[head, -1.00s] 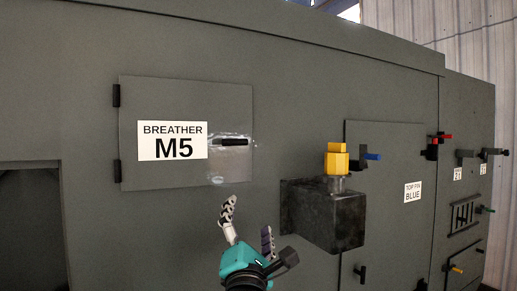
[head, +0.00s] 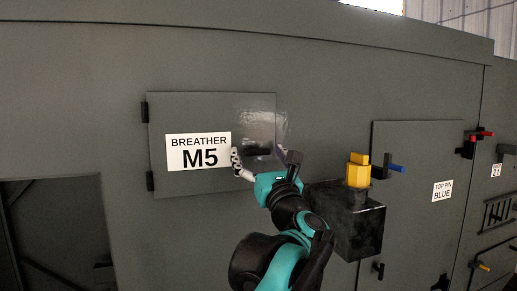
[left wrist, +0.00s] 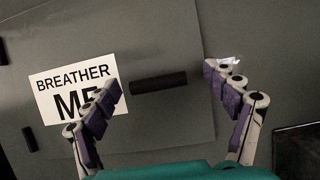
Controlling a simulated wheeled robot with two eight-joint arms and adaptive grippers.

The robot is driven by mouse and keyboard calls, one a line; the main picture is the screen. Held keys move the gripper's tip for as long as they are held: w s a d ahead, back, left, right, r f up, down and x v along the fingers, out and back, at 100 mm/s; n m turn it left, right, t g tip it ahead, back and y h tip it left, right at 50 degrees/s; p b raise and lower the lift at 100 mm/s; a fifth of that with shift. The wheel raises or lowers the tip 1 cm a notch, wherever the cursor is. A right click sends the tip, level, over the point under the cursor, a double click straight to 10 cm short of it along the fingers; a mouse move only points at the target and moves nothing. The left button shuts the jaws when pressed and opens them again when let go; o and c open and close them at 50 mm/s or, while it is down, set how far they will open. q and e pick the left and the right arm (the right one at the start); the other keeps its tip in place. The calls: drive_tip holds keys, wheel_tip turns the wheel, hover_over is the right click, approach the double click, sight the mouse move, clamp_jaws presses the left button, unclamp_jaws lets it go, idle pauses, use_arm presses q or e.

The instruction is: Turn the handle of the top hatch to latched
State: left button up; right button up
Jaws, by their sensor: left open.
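The hatch door (head: 200,110) is a grey panel labelled BREATHER M5, and it looks closed flush in the wall. Its handle (head: 258,152) is a short black bar near the door's right edge, lying level. My left gripper (head: 264,161) is open in front of the handle, one finger towards each end. In the left wrist view the handle (left wrist: 158,82) lies between the two open fingers (left wrist: 161,88), with a gap at each side and no visible contact. My right gripper is out of view.
A black box (head: 345,222) with a yellow block (head: 358,170) on top juts out right of my left gripper. A second door (head: 415,150) with a blue-tipped handle (head: 396,168) is farther right. A dark opening (head: 60,235) is at lower left.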

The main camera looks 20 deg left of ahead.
use_arm(q)
drive_tip(key=shift+a+r, duration=0.1)
drive_tip(key=shift+a, duration=0.15)
drive_tip(key=shift+d, duration=0.1)
drive_tip(key=c, duration=1.2)
drive_tip(key=shift+m, duration=0.5)
drive_tip(key=m+h, duration=0.1)
drive_tip(key=m, duration=0.1)
drive_tip(key=m+t+h, duration=0.1)
drive_tip(key=m+h, duration=0.1)
drive_tip(key=m, duration=0.1)
drive_tip(key=shift+t, duration=0.3)
drive_tip(key=m+h, duration=0.1)
drive_tip(key=m, duration=0.2)
drive_tip(key=m+h+p, duration=0.1)
drive_tip(key=m+h, duration=0.1)
drive_tip(key=m, duration=0.1)
drive_tip(key=shift+r+m, duration=0.1)
drive_tip(key=shift+m, duration=0.2)
drive_tip(key=m+h+p, duration=0.1)
drive_tip(key=m, duration=0.2)
drive_tip(key=m+g+h+p, duration=0.1)
drive_tip(key=m, duration=0.2)
drive_tip(key=shift+m+g+h+p, duration=0.4)
drive_tip(key=shift+m+g+p, duration=0.45)
drive_tip(key=shift+m, duration=1.05)
